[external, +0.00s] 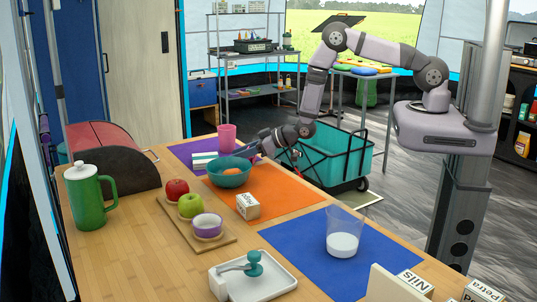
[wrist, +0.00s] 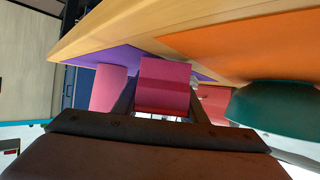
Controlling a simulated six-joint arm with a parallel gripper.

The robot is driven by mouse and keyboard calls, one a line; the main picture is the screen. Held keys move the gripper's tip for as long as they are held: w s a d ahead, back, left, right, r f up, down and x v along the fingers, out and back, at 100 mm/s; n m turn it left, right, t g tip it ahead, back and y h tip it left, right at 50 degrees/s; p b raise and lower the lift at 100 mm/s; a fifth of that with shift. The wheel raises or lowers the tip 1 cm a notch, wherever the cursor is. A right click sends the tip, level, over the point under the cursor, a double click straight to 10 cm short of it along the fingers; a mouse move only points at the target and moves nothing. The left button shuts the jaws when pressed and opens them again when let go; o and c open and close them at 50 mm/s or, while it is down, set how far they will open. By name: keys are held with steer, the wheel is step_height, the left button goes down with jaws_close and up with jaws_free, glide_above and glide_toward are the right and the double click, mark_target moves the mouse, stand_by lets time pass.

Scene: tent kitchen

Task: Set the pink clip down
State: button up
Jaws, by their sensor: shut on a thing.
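The pink clip (wrist: 163,88) is between the two dark fingers of my gripper (wrist: 160,104) in the wrist view, and the gripper is shut on it. In the external view my gripper (external: 262,146) is over the far part of the table, by the purple mat (external: 182,151) and just behind the teal bowl (external: 229,173). I cannot make out the clip there; the gripper seems to hide it. Whether the clip touches the table is unclear.
A pink cup (external: 227,138) stands beside my gripper, with a striped cloth (external: 205,159) nearby. The bowl stands on the orange mat (external: 272,191), close by. A teal cart (external: 325,160) is beyond the table edge. A glass (external: 343,231) stands on the blue mat.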

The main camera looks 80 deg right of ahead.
steer(key=shift+f, duration=0.1)
steer(key=shift+f+b, duration=0.25)
steer(key=shift+b, duration=0.1)
steer(key=o, duration=1.3)
steer(key=shift+s, duration=0.1)
steer(key=shift+r, duration=0.1)
steer(key=shift+r+p, duration=0.25)
steer(key=shift+p, duration=0.15)
steer(key=b+v, duration=0.1)
steer(key=v, duration=1.1)
